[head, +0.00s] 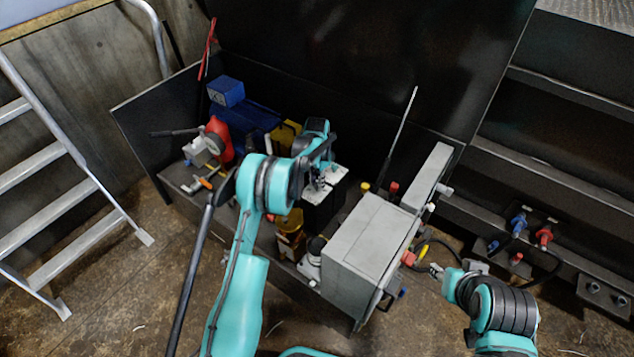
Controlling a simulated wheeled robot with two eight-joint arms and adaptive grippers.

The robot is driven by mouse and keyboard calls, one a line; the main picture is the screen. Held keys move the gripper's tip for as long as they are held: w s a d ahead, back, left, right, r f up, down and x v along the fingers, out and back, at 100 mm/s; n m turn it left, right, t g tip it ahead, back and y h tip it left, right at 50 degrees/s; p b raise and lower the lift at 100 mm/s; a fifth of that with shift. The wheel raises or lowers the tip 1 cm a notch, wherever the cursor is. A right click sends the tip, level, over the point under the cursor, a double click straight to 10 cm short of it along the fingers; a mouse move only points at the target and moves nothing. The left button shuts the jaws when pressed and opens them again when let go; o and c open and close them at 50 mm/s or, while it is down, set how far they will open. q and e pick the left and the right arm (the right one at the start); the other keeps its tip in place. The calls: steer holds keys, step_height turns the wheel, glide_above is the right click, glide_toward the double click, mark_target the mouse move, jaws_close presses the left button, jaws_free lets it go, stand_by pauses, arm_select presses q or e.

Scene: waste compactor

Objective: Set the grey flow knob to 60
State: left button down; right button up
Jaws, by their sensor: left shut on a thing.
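My left arm reaches over the machine bench. Its gripper (319,185) points down at the light-topped black block (338,186) in the middle of the bench. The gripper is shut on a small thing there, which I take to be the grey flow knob. The fingers and wrist hide nearly all of the knob, and I cannot read its scale or setting. My right gripper (437,271) is at the lower right, beside the grey box. It is small in view, and I cannot tell whether its jaws are open.
A large grey box (362,247) stands right of the block. A red container (219,138), a blue motor (252,122) and a gauge (214,144) are at the left. A thin rod (401,133) rises behind the block. A step ladder (45,165) stands far left. Hoses hang at right.

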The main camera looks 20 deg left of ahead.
arm_select(q)
steer(key=shift+n, duration=0.4)
steer(key=c, duration=1.3)
jaws_free()
step_height(320, 180, up, 12)
